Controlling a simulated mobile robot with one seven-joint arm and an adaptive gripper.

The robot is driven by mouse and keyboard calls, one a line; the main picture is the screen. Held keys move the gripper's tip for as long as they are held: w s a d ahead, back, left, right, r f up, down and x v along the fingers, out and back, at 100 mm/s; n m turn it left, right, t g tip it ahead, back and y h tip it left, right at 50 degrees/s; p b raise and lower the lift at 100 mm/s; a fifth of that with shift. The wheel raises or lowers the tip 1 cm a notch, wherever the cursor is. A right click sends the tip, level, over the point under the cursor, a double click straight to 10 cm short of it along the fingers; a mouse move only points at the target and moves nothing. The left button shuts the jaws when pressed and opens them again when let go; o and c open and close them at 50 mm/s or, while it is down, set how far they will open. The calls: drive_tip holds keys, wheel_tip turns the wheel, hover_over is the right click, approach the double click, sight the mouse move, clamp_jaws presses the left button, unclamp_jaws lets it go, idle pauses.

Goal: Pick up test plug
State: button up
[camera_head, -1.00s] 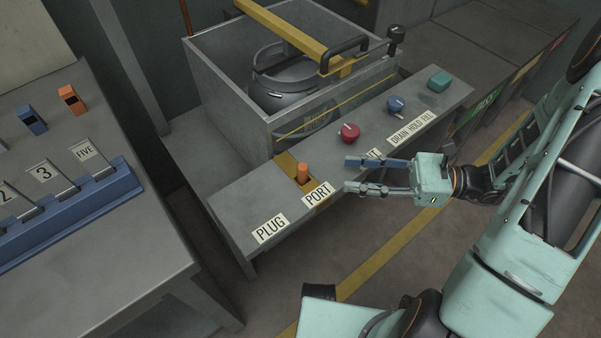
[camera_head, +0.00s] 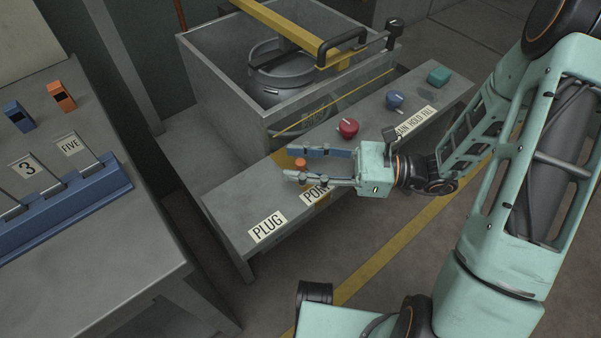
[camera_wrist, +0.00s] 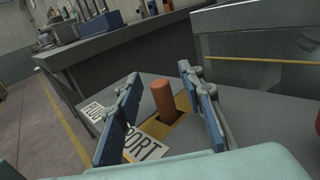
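The test plug, an orange cylinder (camera_head: 300,163), stands upright at the yellow-marked port on the grey bench, behind the PORT label (camera_head: 314,193). In the wrist view the orange plug (camera_wrist: 164,98) rises from a dark slot in the yellow plate. My gripper (camera_head: 289,162) is open, with one blue-padded finger on each side of the plug near the fingertips. In the wrist view my gripper (camera_wrist: 159,75) shows gaps between the plug and both fingers. In the head view the fingers hide the plug's lower part.
A PLUG label (camera_head: 267,227) lies on the bench's near end. A red knob (camera_head: 348,128), a blue knob (camera_head: 395,100) and a teal button (camera_head: 438,75) stand farther along. Behind is an open grey box (camera_head: 230,100) holding a vessel. A side table (camera_head: 120,240) is at left.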

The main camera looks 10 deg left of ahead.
clamp_jaws()
drive_tip(key=shift+r, duration=0.1)
idle(0.3)
